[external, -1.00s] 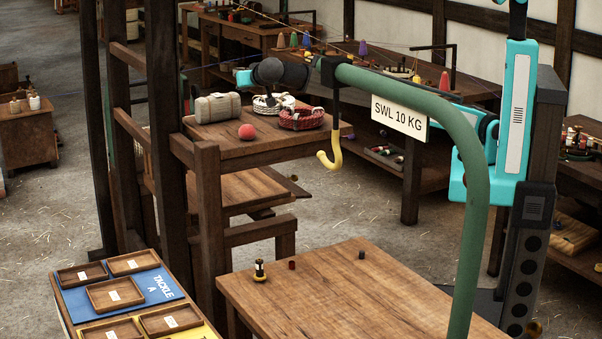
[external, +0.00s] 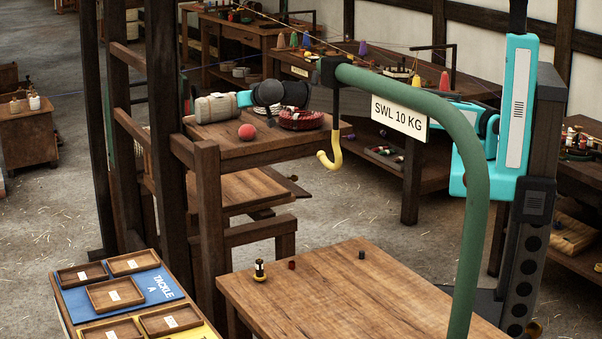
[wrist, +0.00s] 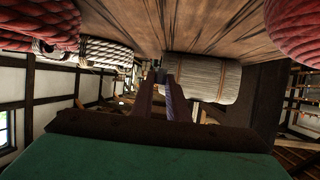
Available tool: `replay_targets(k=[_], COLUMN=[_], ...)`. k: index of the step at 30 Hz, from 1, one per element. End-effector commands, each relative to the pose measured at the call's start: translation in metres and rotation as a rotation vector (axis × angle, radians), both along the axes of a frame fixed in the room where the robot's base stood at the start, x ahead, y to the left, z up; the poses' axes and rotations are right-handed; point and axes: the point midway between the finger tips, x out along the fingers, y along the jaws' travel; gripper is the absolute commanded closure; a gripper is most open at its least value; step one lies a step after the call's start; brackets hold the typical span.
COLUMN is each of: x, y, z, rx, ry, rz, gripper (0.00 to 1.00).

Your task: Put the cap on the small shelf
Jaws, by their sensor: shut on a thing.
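My gripper (wrist: 161,76) is at the upper wooden stand, its fingers reaching forward in the wrist view, which is upside down. The fingers are close together on a small dark thing (wrist: 161,73), too dim to make out; I take it for the cap. In the external view the fingers are hidden, and the teal end of my gripper (external: 244,98) shows beside the canvas roll (external: 215,108). The roll (wrist: 203,78) is close beside the fingers in the wrist view. Which surface is the small shelf is unclear; the upper stand top (external: 225,146) is under my gripper.
A green crane post (external: 468,160) with a yellow hook (external: 329,160) stands in front. The front table (external: 340,300) holds small items; labelled trays (external: 112,295) are at lower left.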

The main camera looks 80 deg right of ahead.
Motion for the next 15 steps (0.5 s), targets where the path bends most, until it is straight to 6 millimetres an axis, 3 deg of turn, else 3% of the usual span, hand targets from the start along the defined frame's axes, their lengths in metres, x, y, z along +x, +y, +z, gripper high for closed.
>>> replay_targets(k=[15], x=[0.0], y=[0.0], z=[-0.036], rx=[-0.001], ry=[0.001], rz=[0.0], gripper=[1.0])
